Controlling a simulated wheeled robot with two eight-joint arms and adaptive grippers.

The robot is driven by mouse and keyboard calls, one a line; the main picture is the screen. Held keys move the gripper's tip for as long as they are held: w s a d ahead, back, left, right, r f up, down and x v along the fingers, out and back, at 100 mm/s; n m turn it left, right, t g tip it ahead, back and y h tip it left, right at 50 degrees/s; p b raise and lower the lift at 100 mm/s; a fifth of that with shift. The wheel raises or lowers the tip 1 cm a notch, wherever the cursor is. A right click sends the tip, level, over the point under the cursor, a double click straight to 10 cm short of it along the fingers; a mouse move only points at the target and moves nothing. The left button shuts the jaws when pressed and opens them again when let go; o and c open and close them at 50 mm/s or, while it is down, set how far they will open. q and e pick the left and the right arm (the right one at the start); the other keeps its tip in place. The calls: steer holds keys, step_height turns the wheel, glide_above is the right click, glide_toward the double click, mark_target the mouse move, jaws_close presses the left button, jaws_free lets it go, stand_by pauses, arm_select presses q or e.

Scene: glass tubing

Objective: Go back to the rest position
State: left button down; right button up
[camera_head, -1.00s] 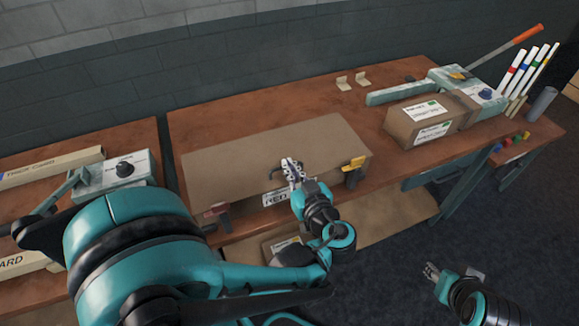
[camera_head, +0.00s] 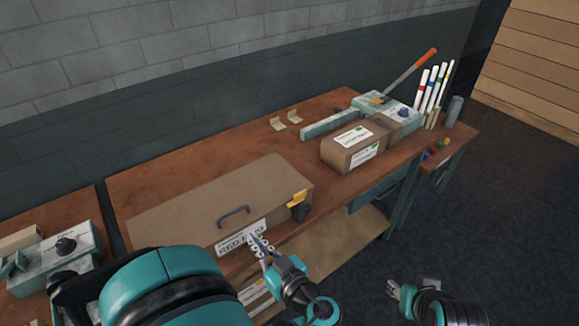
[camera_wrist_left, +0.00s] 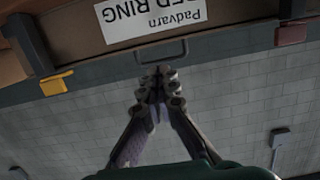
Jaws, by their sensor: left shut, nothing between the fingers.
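My left gripper (camera_head: 259,242) is shut and empty. In the head view it appears in front of the brown box (camera_head: 175,208), overlapping the edge of its white "RED RING" label (camera_head: 241,238). The box has a dark handle (camera_head: 233,213) on top, which is free of the gripper. In the left wrist view the shut fingertips (camera_wrist_left: 157,78) show just below the handle (camera_wrist_left: 162,52), with the label (camera_wrist_left: 150,18) upside down above. My right gripper (camera_head: 394,289) is over the floor at the lower right, clear of the bench; its jaws are too small to read.
A taped cardboard parcel (camera_head: 350,149) lies on the wooden bench (camera_head: 190,166). Behind it is a teal device with an orange-handled lever (camera_head: 410,70). White tubes (camera_head: 431,87) and a grey cylinder (camera_head: 454,110) stand at the right end. Dark floor (camera_head: 480,220) lies open at the right.

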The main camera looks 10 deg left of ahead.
arm_select(q)
steer(key=s+a+f+m+g+h, duration=0.2)
steer(key=a+f+m+g+h, duration=0.15)
steer(key=f+m+h, duration=0.2)
steer(key=s+d+r+m+h, duration=0.2)
steer(key=d+r+m+h, duration=0.1)
steer(key=h, duration=0.3)
steer(key=shift+s+d+r+m+h, duration=0.2)
steer(key=shift+d+r+m+h, duration=0.15)
steer(key=shift+r+m, duration=0.4)
